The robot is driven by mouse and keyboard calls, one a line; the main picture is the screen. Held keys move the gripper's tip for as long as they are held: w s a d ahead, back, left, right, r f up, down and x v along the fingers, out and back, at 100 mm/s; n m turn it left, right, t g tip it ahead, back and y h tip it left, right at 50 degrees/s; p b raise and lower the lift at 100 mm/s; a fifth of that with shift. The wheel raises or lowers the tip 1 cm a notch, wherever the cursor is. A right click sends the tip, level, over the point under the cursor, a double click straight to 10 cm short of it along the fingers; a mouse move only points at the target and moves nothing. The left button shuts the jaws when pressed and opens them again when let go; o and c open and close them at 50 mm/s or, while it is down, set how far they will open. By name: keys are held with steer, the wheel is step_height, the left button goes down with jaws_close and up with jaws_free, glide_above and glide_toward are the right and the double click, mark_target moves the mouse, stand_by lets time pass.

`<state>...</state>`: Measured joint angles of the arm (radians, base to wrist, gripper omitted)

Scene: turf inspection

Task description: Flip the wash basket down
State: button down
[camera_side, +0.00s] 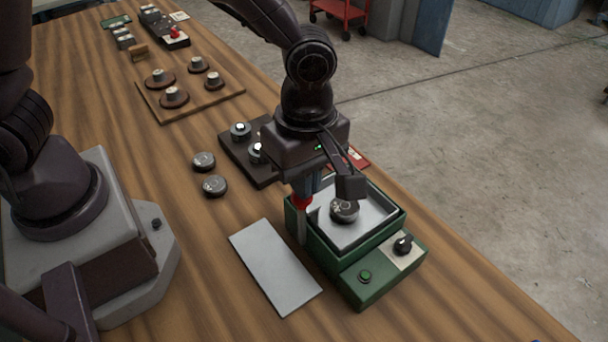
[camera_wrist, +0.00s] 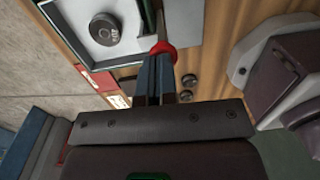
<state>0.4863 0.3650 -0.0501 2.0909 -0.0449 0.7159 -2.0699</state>
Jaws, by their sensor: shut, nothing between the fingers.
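A green washer (camera_side: 370,277) stands on the bench, with a pale wash basket (camera_side: 372,228) in its top. A round dark metal part (camera_side: 344,209) lies in the basket; it also shows in the wrist view (camera_wrist: 104,29). A red-knobbed lever (camera_side: 302,202) stands upright at the washer's left side. My gripper (camera_side: 309,188) points down, shut and empty, with its blue-grey fingertips right at the red knob. In the wrist view the fingertips (camera_wrist: 158,75) end beside the red knob (camera_wrist: 163,48); I cannot tell whether they touch it.
A black knob (camera_side: 402,244) and green button (camera_side: 365,276) are on the washer's front. A grey plate (camera_side: 275,266) lies left of it. Two round parts (camera_side: 204,161) and a dark holder (camera_side: 236,150) are behind. A wooden board (camera_side: 190,95) lies farther back. The front bench is clear.

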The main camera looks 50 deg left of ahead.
mark_target(304, 204)
steer(key=shift+f, duration=2.55)
step_height(304, 204, up, 15)
steer(key=shift+w+a+f, duration=0.15)
steer(key=shift+w+f, duration=0.05)
steer(key=shift+w, duration=0.15)
